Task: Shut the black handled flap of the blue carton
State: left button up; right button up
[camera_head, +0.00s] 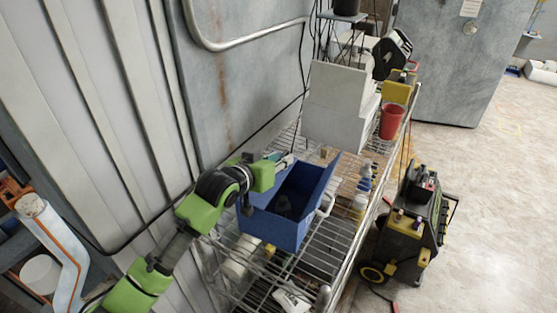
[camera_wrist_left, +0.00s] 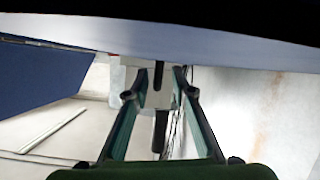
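The blue carton (camera_head: 272,229) stands on the wire rack with its top open. A raised blue flap (camera_head: 322,186) leans up at its right side, and its dark inside shows. I cannot make out a black handle clearly. My left gripper (camera_head: 286,160) is at the carton's back left, by its upper edge; I cannot tell whether it touches. In the left wrist view my gripper (camera_wrist_left: 160,97) has its two fingers spread, with nothing clearly held between them. A blue panel (camera_wrist_left: 42,78) shows at the left there, and a pale surface crosses the top. My right gripper is out of view.
The wire shelf (camera_head: 324,247) carries white boxes (camera_head: 338,105), a red cup (camera_head: 391,121) and small bottles (camera_head: 359,203). A ribbed wall is close on the left. A black and yellow machine (camera_head: 412,225) stands on the floor at right, beside open floor.

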pick_arm(q)
jog(key=v, duration=1.2)
dwell(0.3)
